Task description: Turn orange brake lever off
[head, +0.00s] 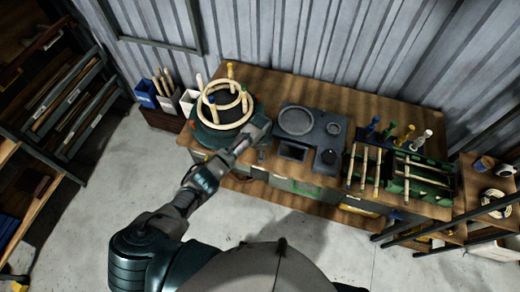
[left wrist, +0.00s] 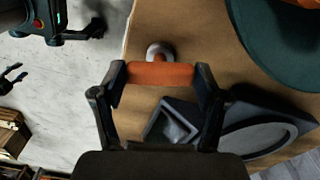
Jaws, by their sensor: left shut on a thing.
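The orange brake lever (left wrist: 160,74) lies crosswise between the fingertips of my left gripper (left wrist: 161,80) in the left wrist view. The fingers are shut on its two ends. A round grey metal piece (left wrist: 160,49) shows just behind the lever, over the wooden bench top. In the head view my left gripper (head: 257,133) is at the bench, right beside the round dark green bending base (head: 215,138); the lever is hidden there by the gripper. Pale rattan rings (head: 222,118) sit around pegs on that base. My right gripper is not in view.
On the wooden bench (head: 300,85), a dark grey tray (head: 318,126) stands right of my left gripper. A green rack (head: 415,178) with rattan sticks is farther right. Blue and white bins (head: 146,92) stand left of the bench. The floor in front is clear.

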